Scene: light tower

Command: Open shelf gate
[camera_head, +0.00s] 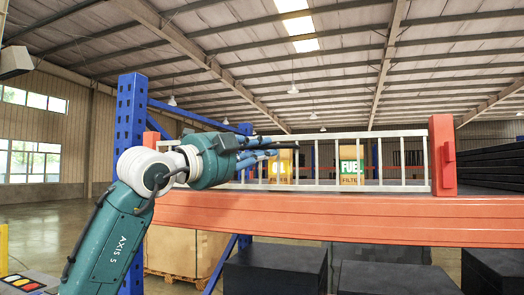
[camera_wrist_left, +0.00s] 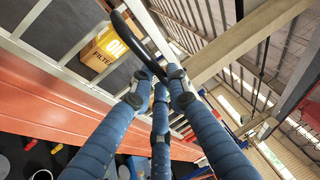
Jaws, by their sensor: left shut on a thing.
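The white barred shelf gate (camera_head: 350,187) stands upright across the front of the orange shelf (camera_head: 330,218), between red end posts. Its right end meets the right post (camera_head: 442,155), so it looks closed. My left gripper (camera_head: 285,150) is at the left part of the gate. In the left wrist view, its blue fingers (camera_wrist_left: 160,82) are shut around the curved black gate handle (camera_wrist_left: 140,42). In the head view, my gripper hides that handle and part of the left rails. My right gripper is in neither view.
Black bins (camera_head: 275,270) sit below the shelf. A blue upright (camera_head: 130,110) stands at the left, close to my arm. Open floor lies further left.

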